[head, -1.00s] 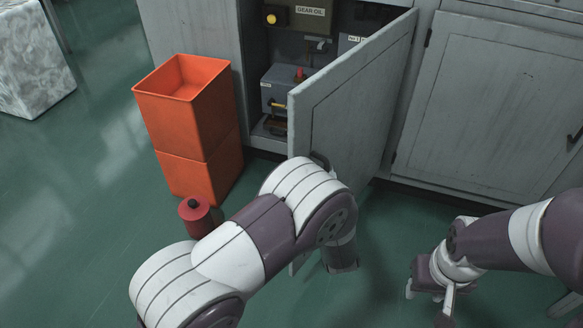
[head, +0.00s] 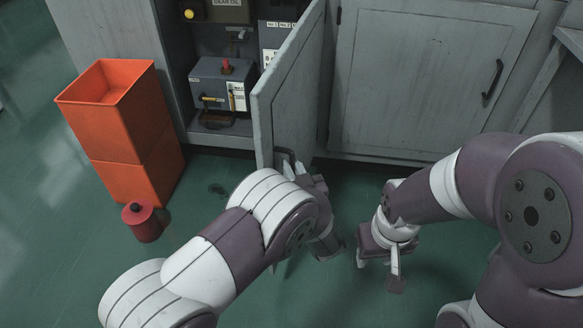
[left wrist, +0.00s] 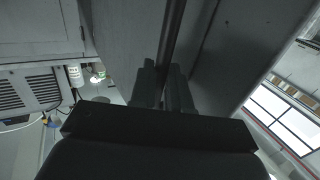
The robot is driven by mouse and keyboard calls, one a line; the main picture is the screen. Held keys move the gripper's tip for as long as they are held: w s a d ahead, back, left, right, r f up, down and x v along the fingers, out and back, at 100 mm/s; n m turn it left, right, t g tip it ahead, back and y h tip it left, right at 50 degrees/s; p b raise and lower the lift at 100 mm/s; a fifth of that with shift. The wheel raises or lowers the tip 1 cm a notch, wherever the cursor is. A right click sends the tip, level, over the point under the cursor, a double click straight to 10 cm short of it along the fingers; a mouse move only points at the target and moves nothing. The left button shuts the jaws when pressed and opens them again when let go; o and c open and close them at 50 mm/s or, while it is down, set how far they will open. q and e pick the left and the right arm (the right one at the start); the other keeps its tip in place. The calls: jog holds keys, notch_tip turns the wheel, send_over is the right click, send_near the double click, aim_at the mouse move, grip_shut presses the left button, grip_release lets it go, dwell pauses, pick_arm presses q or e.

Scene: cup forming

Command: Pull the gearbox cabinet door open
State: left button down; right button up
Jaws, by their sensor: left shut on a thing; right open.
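The gearbox cabinet door (head: 292,92) is a grey panel that stands swung well out from its cabinet, showing its edge and outer face in the head view. My left gripper (head: 297,170) is low at the door's outer face and shut on its dark handle (head: 284,157). In the left wrist view, the handle (left wrist: 173,40) runs as a dark bar between the two fingers of my left gripper (left wrist: 163,88), with the door face behind. My left arm hides the lower door. My right gripper (head: 378,268) is open and empty, low over the floor to the right.
Inside the cabinet is a grey gearbox (head: 218,85) with a red knob. An orange bin (head: 125,130) and a red canister (head: 142,222) stand left of the opening. A closed cabinet door (head: 425,80) is right of the open one. Green floor is free at left.

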pick_arm(q)
jog(key=c, duration=1.2)
grip_release()
jog(key=shift+w+d+r, duration=0.25)
jog(key=shift+w+r, duration=0.1)
jog(key=shift+r, duration=0.05)
jog(key=shift+w+f, duration=0.15)
jog(key=shift+f, duration=0.1)
jog(key=p+v, duration=0.3)
jog(key=v, duration=0.9)
jog(key=shift+s, duration=0.4)
pick_arm(e)
notch_tip(320, 180, up, 3)
jog(key=shift+w+r, duration=0.1)
jog(key=shift+w, duration=0.05)
